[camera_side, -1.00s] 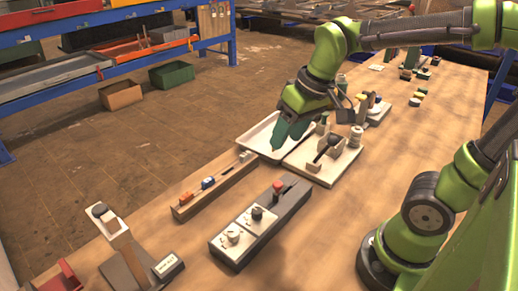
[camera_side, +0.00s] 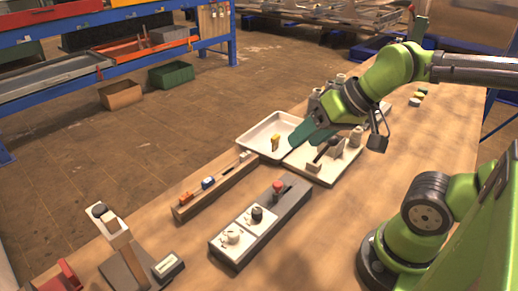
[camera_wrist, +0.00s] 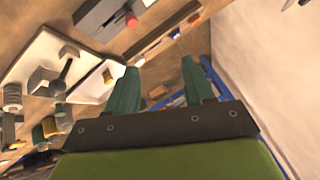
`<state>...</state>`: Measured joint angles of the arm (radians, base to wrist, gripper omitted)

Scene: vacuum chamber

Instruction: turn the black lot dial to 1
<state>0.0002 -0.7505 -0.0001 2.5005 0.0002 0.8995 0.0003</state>
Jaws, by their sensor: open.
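The black dial (camera_side: 257,213) sits on a white plate in the middle of a long grey box on the table, in the side view. A white dial (camera_side: 232,234) is nearer on the same box and a red knob (camera_side: 278,187) is at its far end. The dial markings are too small to read. My gripper (camera_side: 302,136) is open and empty, above and behind the box, between the white tray and the fixture board. In the wrist view my open fingers (camera_wrist: 160,68) frame the table edge; the red knob (camera_wrist: 131,19) shows at the top.
The white tray (camera_side: 249,142) holds a yellow piece (camera_side: 275,142). The white fixture board (camera_side: 322,175) carries a black-handled clamp and several parts. A wooden rail (camera_side: 216,190) with small coloured parts lies left of the box.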

